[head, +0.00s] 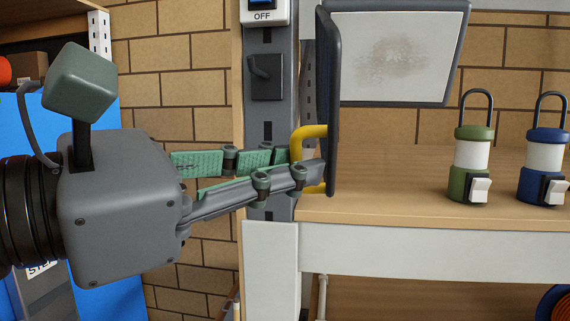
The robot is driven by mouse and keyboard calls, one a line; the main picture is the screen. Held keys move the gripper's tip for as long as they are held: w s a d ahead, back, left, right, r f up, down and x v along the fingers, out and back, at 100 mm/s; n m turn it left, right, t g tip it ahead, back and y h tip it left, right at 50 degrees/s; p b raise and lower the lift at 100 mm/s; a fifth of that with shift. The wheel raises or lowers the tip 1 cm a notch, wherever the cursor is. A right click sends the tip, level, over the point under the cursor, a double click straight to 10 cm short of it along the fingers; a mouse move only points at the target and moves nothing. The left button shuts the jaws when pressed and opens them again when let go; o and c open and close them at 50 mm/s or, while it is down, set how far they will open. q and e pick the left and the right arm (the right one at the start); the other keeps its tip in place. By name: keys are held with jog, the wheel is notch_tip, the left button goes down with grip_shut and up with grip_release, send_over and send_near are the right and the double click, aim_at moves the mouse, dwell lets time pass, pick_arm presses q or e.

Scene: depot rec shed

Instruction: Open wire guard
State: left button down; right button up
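The wire guard (333,60) shows nearly edge-on as a tall, narrow dark frame, so its mesh cannot be made out. It stands out towards me at the left of a pale, stained panel with a dark rim (395,50). A yellow handle (310,131) sticks out from the guard's left face.
A wooden bench top (390,195) runs to the right below the guard. A green lantern (472,155) and a blue lantern (545,155) stand on it. A grey post (268,130) with an OFF switch box (264,12) stands behind the gripper.

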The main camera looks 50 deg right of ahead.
pick_arm(q)
jog(key=shift+s, duration=0.6)
pick_arm(e)
jog(key=v, duration=1.2)
